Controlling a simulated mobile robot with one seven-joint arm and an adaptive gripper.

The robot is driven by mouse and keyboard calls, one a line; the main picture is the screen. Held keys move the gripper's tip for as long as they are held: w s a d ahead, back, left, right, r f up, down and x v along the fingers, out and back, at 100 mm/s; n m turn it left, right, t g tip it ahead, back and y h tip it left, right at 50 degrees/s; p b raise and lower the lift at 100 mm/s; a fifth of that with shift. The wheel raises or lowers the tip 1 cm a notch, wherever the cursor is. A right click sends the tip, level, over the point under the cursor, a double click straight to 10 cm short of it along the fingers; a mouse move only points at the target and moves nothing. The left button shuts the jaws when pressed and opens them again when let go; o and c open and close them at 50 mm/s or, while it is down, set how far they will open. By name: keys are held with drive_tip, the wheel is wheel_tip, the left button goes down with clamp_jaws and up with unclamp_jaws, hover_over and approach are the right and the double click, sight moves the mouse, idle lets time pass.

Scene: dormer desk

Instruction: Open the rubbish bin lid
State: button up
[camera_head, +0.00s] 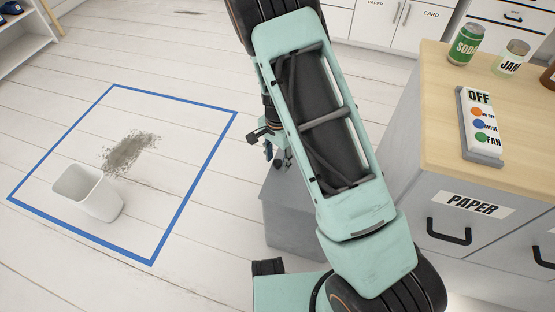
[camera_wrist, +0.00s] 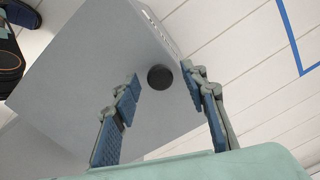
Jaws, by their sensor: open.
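A grey box (camera_head: 295,225) stands on the floor, partly hidden behind my arm. It looks like the rubbish bin. In the wrist view its flat grey top (camera_wrist: 95,75) fills much of the picture, with a round black knob (camera_wrist: 160,77) on it. My gripper (camera_wrist: 161,78) is open, and the knob shows between its two blue-padded fingertips. I see no clear contact, and the height gap is hard to tell. The top looks closed. In the head view only a small part of my gripper shows beside my arm.
A white open bin (camera_head: 95,195) and a dirt patch (camera_head: 130,152) are inside a blue floor outline (camera_head: 60,135). A desk (camera_head: 425,145) at the right bears a soda can (camera_head: 465,45), a jam jar (camera_head: 511,60) and a button panel (camera_head: 482,125). The left floor is mostly clear.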

clamp_jaws()
drive_tip(key=shift+w+r, duration=0.1)
drive_tip(key=shift+r, duration=0.05)
idle(0.4)
